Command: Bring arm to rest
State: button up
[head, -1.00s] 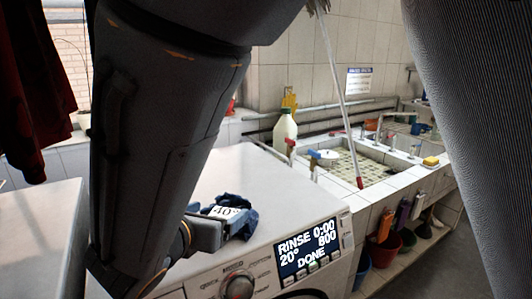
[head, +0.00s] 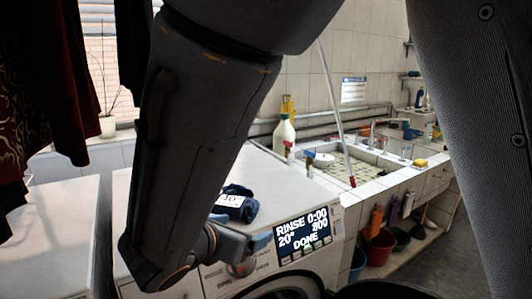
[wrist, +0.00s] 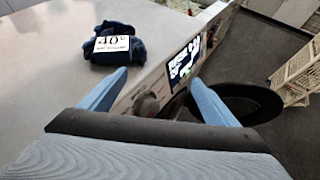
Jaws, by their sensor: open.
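My gripper (head: 258,241) is in front of the washing machine's control panel, low in the head view. In the wrist view its two blue fingers (wrist: 158,96) stand wide apart with nothing between them. A dark blue folded cloth (head: 236,204) with a white "40°" label lies on top of the white washing machine (head: 290,190). The cloth also shows in the wrist view (wrist: 130,50), beyond the left finger and apart from it. My forearm hides part of the machine in the head view.
The machine's display (head: 302,235) reads rinse 0:00, done. A tiled sink (head: 375,172) with a bottle (head: 284,134) and a leaning pole (head: 334,110) is at the right. Buckets (head: 379,247) stand below it. Dark red clothes (head: 40,90) hang at the left.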

jog(key=s+d+f+m+g+y, duration=0.1)
jog(key=s+d+f+m+g, duration=0.2)
jog(key=d+m, duration=0.5)
jog(key=s+d+f+m+g+y, duration=0.2)
jog(key=d+m, duration=0.6)
jog(key=m, duration=0.4)
jog(key=s+d+f+m+g+y, duration=0.1)
jog(key=s+d+f+m+g, duration=0.2)
jog(key=d+m, duration=0.6)
jog(key=shift+s+f+m+g+y, duration=0.4)
jog(key=shift+f+m+g, duration=0.3)
jog(key=shift+g, duration=0.3)
